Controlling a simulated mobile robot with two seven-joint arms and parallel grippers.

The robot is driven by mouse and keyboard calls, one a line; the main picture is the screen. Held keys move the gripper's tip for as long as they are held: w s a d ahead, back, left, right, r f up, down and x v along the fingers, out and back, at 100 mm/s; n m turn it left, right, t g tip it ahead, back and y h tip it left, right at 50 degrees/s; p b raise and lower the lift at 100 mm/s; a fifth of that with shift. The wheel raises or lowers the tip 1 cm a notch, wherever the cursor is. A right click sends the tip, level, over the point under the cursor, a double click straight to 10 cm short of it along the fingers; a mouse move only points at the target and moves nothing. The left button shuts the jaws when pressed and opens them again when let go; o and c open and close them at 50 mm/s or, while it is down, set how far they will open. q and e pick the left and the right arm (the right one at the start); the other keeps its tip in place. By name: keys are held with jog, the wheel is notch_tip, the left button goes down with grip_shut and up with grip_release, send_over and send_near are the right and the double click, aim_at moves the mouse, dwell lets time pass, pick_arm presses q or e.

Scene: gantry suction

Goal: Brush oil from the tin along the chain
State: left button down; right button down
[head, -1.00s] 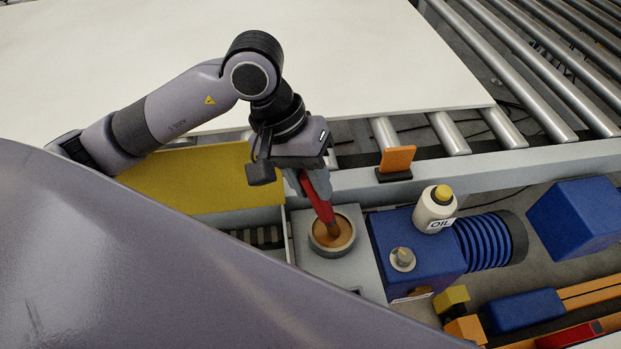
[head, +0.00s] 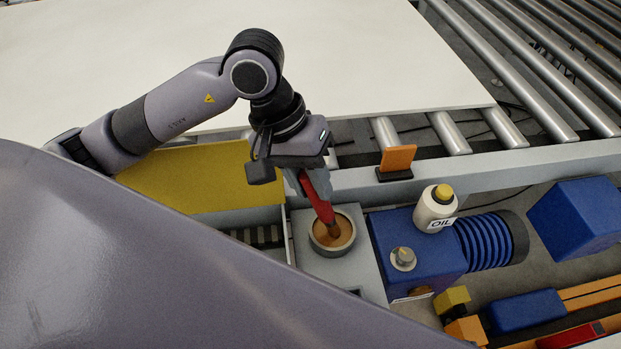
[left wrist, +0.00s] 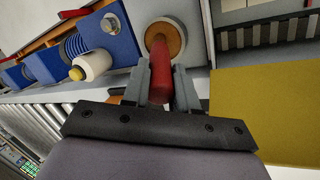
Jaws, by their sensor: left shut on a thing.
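The oil tin (head: 342,248) is a round open grey tin with amber oil, standing on a grey block. My left gripper (head: 308,184) is above the tin and shut on the red handle of a brush (head: 318,195). The brush tilts down, and its tip is inside the tin's rim over the oil; whether it touches the oil is hard to tell. In the left wrist view the brush's red handle (left wrist: 160,75) sits between the two fingers (left wrist: 160,88), with the tin (left wrist: 168,35) beyond. A dark chain-like strip (left wrist: 262,34) runs beside the tin. My right gripper is not in view.
A white bottle labelled OIL (head: 435,210) stands on a blue motor housing (head: 425,248) right of the tin. A yellow panel (head: 195,182) lies left of the gripper. A grey rail with an orange reflector (head: 397,160) runs behind. A blue box (head: 577,217) stands at right.

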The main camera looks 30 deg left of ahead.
pick_arm(q)
jog(key=shift+w+r+p, duration=0.2)
jog(key=shift+r+p, duration=0.35)
jog(key=shift+r, duration=0.75)
jog(key=shift+w+r+p, duration=0.15)
jog(key=shift+r+p, duration=0.4)
jog(key=shift+r, duration=0.7)
jog(key=shift+s+r+p, duration=0.1)
jog(key=shift+r+p, duration=0.25)
jog(key=shift+r, duration=0.55)
